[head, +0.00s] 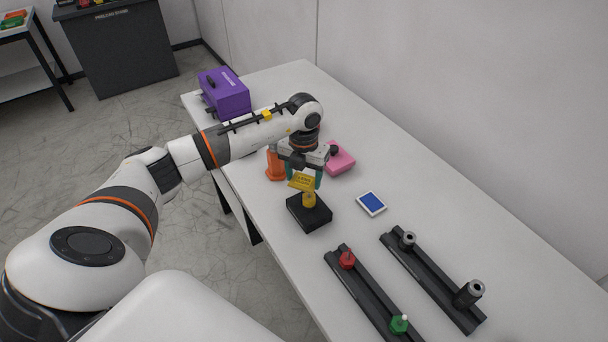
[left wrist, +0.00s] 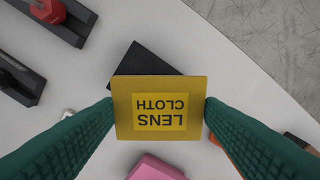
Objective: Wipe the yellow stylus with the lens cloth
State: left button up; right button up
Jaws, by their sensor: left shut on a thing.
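The lens cloth, a yellow square with a printed label, is pinched between the teal fingers of my left gripper (head: 305,177). It shows in the head view (head: 301,182) and fills the middle of the left wrist view (left wrist: 160,82). The yellow stylus (head: 309,201) stands upright in a black square block (head: 318,216) on the table. The cloth is right above the stylus's top in the head view; I cannot tell whether they touch. In the left wrist view the cloth hides the stylus and part of the black block (left wrist: 140,62). My right gripper is not in view.
A pink object (head: 341,161) and an orange one (head: 275,165) stand near the gripper. A blue-and-white pad (head: 371,203) lies right of the block. Two dark rails with red, green and grey pieces lie at the front right. A purple box (head: 228,96) stands at the far end.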

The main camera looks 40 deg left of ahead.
pick_arm(q)
jog(key=shift+d, duration=0.15)
jog(key=shift+w+d, duration=0.15)
jog(key=shift+d, duration=0.55)
jog(key=shift+w+d, duration=0.15)
jog(key=shift+d, duration=0.55)
jog(key=shift+r+p, duration=1.2)
jog(key=shift+r, duration=0.8)
